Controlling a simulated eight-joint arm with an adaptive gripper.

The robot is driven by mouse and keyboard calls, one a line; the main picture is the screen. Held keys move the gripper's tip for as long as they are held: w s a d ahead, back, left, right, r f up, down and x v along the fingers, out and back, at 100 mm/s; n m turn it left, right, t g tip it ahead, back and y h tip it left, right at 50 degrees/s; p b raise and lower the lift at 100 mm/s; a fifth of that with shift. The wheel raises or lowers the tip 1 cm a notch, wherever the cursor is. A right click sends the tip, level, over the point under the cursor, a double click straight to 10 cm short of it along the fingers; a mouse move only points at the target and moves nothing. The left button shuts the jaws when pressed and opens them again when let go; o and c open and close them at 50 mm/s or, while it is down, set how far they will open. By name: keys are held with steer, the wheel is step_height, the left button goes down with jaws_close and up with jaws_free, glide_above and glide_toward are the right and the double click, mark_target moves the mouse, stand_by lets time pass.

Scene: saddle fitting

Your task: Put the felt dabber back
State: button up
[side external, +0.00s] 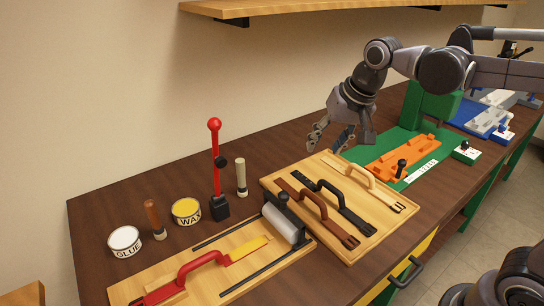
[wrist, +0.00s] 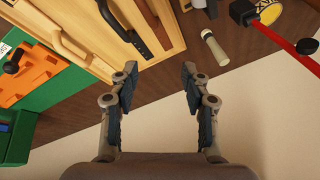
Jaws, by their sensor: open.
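A pale cream stick with a lighter top (side external: 241,177), which looks like the felt dabber, stands on the dark bench between the red lever and the strap board. It also shows in the wrist view (wrist: 214,47), right of and beyond my fingers. A brown-handled stick with a pale lower end (side external: 154,218) stands between the glue and wax tins; I cannot tell for sure which of the two is the dabber. My gripper (side external: 330,138) is open and empty above the back of the bench, right of the pale stick. Its fingers are spread in the wrist view (wrist: 157,80).
A red-knobbed lever (side external: 216,165) rises left of the pale stick. The wax tin (side external: 187,211) and glue tin (side external: 125,241) stand further left. A wooden board (side external: 270,186) carries several straps. An orange fixture (side external: 400,160) sits on a green base. A shelf (side external: 330,8) hangs above.

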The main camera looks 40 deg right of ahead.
steer(key=s+d+f+n+t, duration=0.2)
steer(key=s+f+n, duration=0.3)
steer(key=s, duration=0.6)
step_height(320, 180, down, 3)
steer(key=shift+d+r+n+t, duration=0.1)
steer(key=shift+d+n+t, duration=0.2)
steer(key=shift+d, duration=0.4)
